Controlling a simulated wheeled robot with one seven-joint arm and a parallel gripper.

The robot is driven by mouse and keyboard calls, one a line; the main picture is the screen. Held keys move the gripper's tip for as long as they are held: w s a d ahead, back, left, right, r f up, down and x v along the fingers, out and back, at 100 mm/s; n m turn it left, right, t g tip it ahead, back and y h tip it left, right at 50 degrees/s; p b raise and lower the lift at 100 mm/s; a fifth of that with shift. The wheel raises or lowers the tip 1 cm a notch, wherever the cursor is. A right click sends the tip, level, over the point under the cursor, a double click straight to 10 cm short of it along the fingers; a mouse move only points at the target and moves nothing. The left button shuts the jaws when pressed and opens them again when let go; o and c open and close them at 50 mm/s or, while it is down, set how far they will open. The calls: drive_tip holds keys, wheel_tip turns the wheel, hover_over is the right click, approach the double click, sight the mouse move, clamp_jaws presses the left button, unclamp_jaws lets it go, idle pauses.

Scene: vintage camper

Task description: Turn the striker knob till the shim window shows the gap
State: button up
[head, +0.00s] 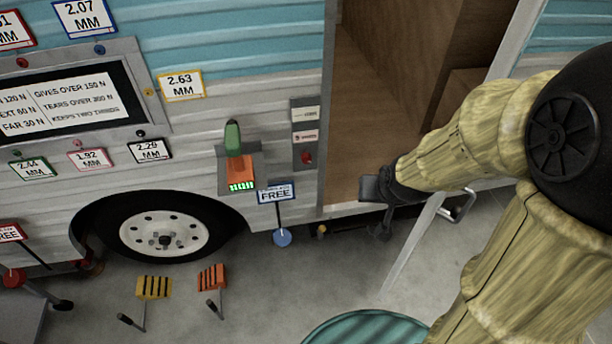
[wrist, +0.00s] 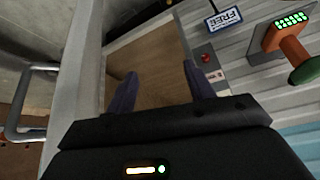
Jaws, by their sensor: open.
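A small grey plate (head: 304,134) on the camper wall beside the door opening carries two white labels and a red knob (head: 306,157). I take this to be the striker knob; it also shows in the wrist view (wrist: 206,58). The label print is too small to read, and I cannot tell which part is the shim window. My gripper (head: 377,208) is open and empty in front of the doorway, to the right of and lower than the knob in the head view. In the wrist view its two fingers (wrist: 162,86) are apart, and the knob lies beyond the right finger.
An orange device (head: 240,170) with a green handle and lit green marks is left of the plate. Tags in MM (head: 182,85) surround a text board (head: 70,100). A teal round top (head: 365,328) is in front. The doorway is clear.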

sight(307, 161)
drive_tip(key=w+a+f+t+y+b, duration=0.1)
drive_tip(key=w+a+f+t+b, duration=0.3)
drive_tip(key=f+b, duration=0.3)
drive_tip(key=w+a+f+m+t+y+b, duration=0.1)
drive_tip(key=w+a+f+t+b, duration=0.2)
drive_tip(key=b, duration=1.2)
drive_tip(key=w+a+f+t+y+b, duration=0.1)
drive_tip(key=w+a+f+t+b, duration=0.3)
drive_tip(key=f+b, duration=0.7)
wheel_tip(307, 161, down, 2)
drive_tip(key=shift+w+a+f+t, duration=0.2)
drive_tip(key=shift+w+a+t, duration=0.1)
drive_tip(key=shift+w+a, duration=0.95)
drive_tip(key=b+x, duration=0.3)
drive_tip(key=x, duration=1.4)
drive_tip(key=shift+w+a, duration=0.15)
drive_tip(key=shift+a, duration=0.1)
